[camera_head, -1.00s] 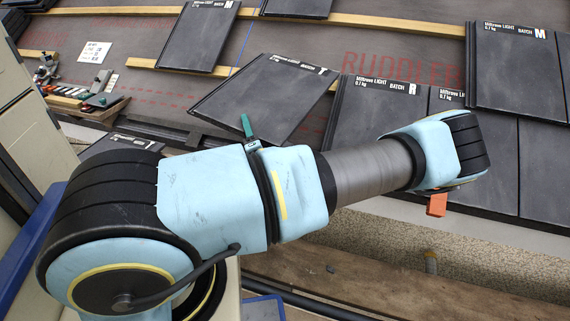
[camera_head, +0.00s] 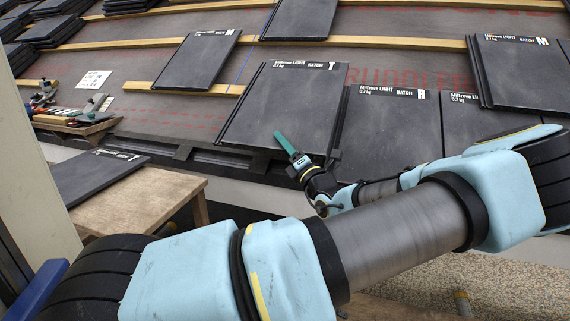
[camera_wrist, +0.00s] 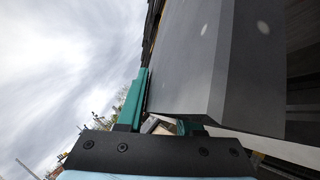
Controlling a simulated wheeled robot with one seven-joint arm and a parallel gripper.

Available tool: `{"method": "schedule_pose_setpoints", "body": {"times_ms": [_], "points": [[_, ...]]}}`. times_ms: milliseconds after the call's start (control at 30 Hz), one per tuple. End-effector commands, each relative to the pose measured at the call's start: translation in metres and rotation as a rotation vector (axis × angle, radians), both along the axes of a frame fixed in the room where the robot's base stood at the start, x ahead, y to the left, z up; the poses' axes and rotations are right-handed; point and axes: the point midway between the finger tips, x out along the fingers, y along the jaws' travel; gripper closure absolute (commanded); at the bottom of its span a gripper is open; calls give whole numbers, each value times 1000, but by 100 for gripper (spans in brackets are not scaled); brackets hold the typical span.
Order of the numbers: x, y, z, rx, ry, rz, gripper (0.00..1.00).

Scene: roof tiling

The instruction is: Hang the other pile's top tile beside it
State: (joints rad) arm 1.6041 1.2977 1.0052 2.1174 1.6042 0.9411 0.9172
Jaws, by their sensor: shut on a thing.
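My gripper (camera_head: 290,150) is shut on the lower edge of a dark grey tile marked BATCH T (camera_head: 262,110). The tile lies along the roof slope, nearly in line with the row, close against the left side of the tile marked BATCH R (camera_head: 385,125). I cannot tell whether it touches the roof or the batten. In the wrist view my gripper (camera_wrist: 160,115) has teal fingers on the tile's edge, and the tile (camera_wrist: 195,60) fills the upper right. Another dark tile (camera_head: 90,180), its label hard to read, lies on a small wooden table at the left.
The wooden table (camera_head: 150,205) stands at lower left. A tile marked M (camera_head: 195,62) lies higher on the roof, and another M tile (camera_head: 525,75) at the right. Wooden battens (camera_head: 180,90) cross the membrane. Tools (camera_head: 80,118) lie on a board at left.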

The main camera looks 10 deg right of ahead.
Motion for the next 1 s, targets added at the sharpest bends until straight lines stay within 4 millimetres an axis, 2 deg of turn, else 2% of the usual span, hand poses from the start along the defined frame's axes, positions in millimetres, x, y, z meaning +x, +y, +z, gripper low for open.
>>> {"method": "schedule_pose_setpoints", "body": {"times_ms": [367, 1000], "points": [[4, -6, -12, -12, -17, 2, 100], [30, -19, -47, -9, -18, 1, 100]]}}
